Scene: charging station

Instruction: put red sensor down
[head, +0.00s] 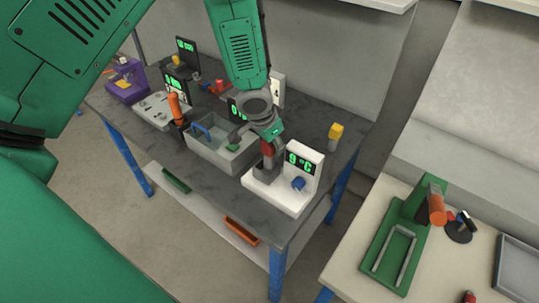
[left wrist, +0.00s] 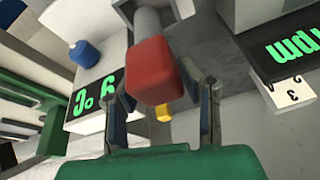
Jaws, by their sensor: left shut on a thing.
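The red sensor (left wrist: 154,72) is a red block with a grey cylindrical part behind it. In the left wrist view it sits between the two fingers of my left gripper (left wrist: 160,108), which is shut on it. In the head view the red sensor (head: 267,148) shows just below my left gripper (head: 266,133), at the white station with a green "9 °C" display (head: 301,161). The sensor's grey lower part is at the station's left side; I cannot tell whether it is fully seated. My right gripper is not in view.
A blue knob (head: 298,184) sits on the station's front. A grey bin (head: 210,152) stands to its left. A yellow-topped item (head: 335,134) is behind right. An orange-handled tool (head: 177,108) stands farther left. A second table (head: 340,262) with a green fixture (head: 394,258) is at right.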

